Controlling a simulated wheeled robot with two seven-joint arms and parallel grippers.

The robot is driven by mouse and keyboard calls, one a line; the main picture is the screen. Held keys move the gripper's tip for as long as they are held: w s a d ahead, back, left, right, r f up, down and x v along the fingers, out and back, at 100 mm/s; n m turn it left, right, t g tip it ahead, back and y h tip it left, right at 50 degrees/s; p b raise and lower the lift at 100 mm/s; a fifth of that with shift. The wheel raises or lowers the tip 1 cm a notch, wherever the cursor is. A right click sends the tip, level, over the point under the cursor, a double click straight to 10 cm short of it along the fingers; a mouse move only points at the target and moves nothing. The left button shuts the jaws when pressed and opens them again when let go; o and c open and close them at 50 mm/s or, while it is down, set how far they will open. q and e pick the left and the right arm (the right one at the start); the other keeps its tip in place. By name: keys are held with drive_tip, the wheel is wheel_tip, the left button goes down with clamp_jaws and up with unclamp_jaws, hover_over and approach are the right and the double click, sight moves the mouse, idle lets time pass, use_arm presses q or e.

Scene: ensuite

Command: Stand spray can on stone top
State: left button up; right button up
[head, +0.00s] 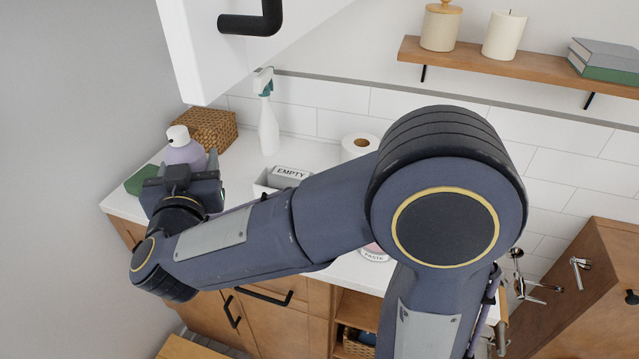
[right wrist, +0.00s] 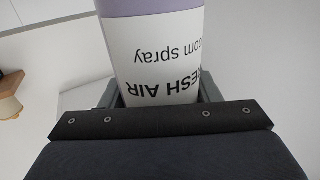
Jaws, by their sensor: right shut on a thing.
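The spray can (head: 187,153) is lavender with a white cap. It stands roughly upright over the left end of the white stone top (head: 318,153), in front of a woven basket. My right gripper (head: 190,186) is shut on it. The right wrist view shows the can (right wrist: 152,45) between the fingers, its "Fresh Air room spray" label upside down. The can's base is hidden behind the gripper in the head view, so I cannot tell whether it touches the top. My left gripper is not in view.
The woven basket (head: 208,129), a green item (head: 141,180), a white spray bottle (head: 268,122), an "EMPTY" box (head: 289,175) and a paper roll (head: 359,146) are on the top. A white cabinet door with a black handle (head: 253,22) hangs above. My arm hides the top's middle.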

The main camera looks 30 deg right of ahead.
drive_tip(key=shift+s+d+f, duration=0.35)
drive_tip(key=shift+s+d, duration=0.05)
drive_tip(key=shift+s, duration=0.3)
drive_tip(key=shift+w+d+f, duration=0.1)
drive_tip(key=shift+d, duration=0.05)
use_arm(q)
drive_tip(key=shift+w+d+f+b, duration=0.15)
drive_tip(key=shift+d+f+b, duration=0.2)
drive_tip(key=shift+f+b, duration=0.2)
use_arm(e)
drive_tip(key=w+d+f, duration=0.3)
drive_tip(key=w+f, duration=0.3)
drive_tip(key=w+d+f, duration=0.3)
drive_tip(key=w+f, duration=0.3)
drive_tip(key=shift+d+f, duration=0.35)
drive_tip(key=shift+f, duration=0.05)
drive_tip(key=shift+f, duration=0.2)
drive_tip(key=o, duration=1.1)
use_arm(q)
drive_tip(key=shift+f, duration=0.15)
